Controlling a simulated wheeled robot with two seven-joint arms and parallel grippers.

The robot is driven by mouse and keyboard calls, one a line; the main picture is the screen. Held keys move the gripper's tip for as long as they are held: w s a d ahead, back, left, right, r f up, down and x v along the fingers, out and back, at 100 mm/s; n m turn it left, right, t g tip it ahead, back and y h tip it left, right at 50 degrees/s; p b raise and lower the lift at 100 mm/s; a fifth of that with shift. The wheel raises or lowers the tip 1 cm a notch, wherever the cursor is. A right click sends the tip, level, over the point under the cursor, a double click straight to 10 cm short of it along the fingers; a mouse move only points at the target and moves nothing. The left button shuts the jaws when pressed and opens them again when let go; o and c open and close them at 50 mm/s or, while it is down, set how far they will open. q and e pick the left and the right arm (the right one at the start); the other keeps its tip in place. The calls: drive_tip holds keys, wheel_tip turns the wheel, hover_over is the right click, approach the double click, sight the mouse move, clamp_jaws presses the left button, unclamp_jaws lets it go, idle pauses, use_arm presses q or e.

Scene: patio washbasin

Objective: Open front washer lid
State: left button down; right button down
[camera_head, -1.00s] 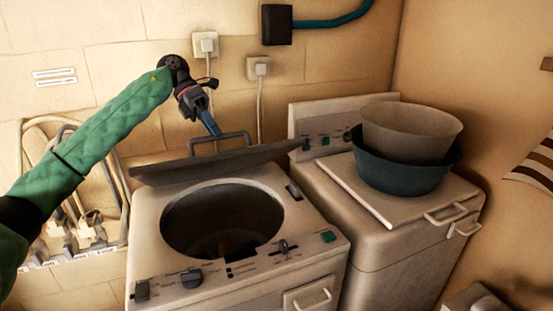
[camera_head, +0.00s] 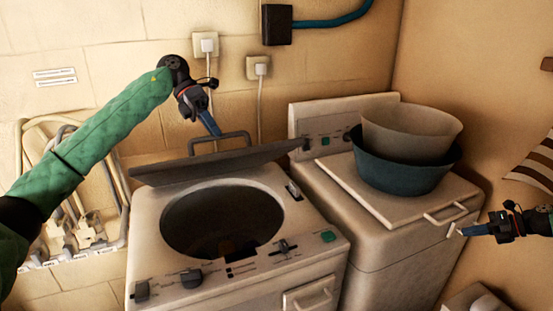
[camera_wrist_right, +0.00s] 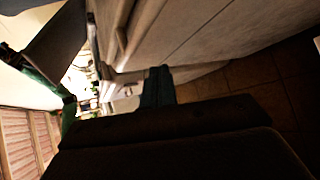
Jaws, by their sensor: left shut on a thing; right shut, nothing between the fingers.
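The front washer (camera_head: 165,222) stands at the lower middle of the head view with its round drum opening uncovered. Its dark grey lid (camera_head: 225,165) is raised and tilted at the rear of the opening, with a bar handle (camera_head: 247,134) on it. My left gripper (camera_head: 213,128) comes in from the left above the lid and is shut on the lid handle. My right gripper (camera_head: 462,231) is shut and empty, beside the front handles of the second washer; its fingers also show in the right wrist view (camera_wrist_right: 158,86). I cannot tell if it touches that washer.
The second washer (camera_head: 385,245) stands to the right, its lid (camera_head: 345,190) closed. A grey basin (camera_head: 410,125) nested in a blue one (camera_head: 405,178) sits on it. Hoses (camera_head: 85,205) hang on the left wall. Sockets and a dark box (camera_head: 277,25) are on the back wall.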

use_arm(q)
drive_tip(key=shift+f, duration=0.15)
use_arm(e)
drive_tip(key=w+a+r+n+y, duration=0.2)
drive_tip(key=a+r, duration=0.3)
drive_tip(key=r, duration=0.3)
drive_tip(key=w+a+r+n+y, duration=0.1)
drive_tip(key=w+a+r+n, duration=0.15)
drive_tip(key=a+r, duration=0.4)
drive_tip(key=a+r+n+g, duration=0.6)
drive_tip(key=a+r+n, duration=0.55)
drive_tip(key=a, duration=0.35)
drive_tip(key=w+a+f+m+g+y, duration=0.1)
drive_tip(key=w+a+f+g+y, duration=0.25)
drive_tip(key=a, duration=0.75)
drive_tip(key=w+a+f+g+y, duration=0.15)
drive_tip(key=a+f+y, duration=0.35)
drive_tip(key=a, duration=0.6)
drive_tip(key=w+a+r+t+h, duration=0.1)
drive_tip(key=a+r, duration=0.3)
drive_tip(key=a, duration=0.6)
drive_tip(key=shift+r, duration=0.3)
